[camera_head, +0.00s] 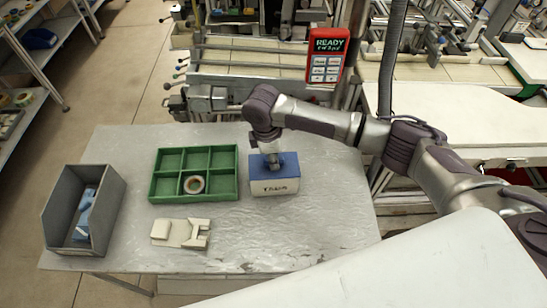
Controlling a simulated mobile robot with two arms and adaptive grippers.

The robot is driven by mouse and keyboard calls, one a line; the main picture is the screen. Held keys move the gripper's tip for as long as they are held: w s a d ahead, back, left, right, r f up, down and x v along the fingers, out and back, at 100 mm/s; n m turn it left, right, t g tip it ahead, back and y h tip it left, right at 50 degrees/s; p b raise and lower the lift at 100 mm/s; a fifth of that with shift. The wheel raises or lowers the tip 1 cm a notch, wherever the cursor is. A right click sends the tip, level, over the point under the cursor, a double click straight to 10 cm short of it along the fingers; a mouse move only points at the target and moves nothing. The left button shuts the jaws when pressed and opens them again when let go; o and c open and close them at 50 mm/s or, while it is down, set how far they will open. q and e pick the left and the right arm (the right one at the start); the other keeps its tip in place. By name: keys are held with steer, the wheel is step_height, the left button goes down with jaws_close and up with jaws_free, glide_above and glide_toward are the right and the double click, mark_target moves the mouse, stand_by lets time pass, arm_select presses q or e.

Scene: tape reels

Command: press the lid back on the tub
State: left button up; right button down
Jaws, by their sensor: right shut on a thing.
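The tub (276,188) is a pale box with dark lettering on its front, standing on the grey table right of the green tray. The blue lid (290,166) is over the tub's top and looks roughly level. I cannot tell whether it sits fully down all round. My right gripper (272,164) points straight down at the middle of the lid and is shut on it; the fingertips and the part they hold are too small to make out. My left gripper is not in view.
A green divided tray (152,187) holds one tape reel (194,184). A grey bin (104,212) with blue pieces stands at the left. A beige fixture (176,232) lies in front of the tray. The table front right of it is clear. A red panel reading READY (326,55) stands behind.

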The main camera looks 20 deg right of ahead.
steer(key=shift+p, duration=0.4)
stand_by(0.5)
steer(key=c, duration=0.5)
jaws_free()
steer(key=shift+r, duration=0.1)
step_height(320, 180, up, 5)
steer(key=p, duration=0.5)
steer(key=shift+f, duration=0.2)
steer(key=shift+r, duration=1.1)
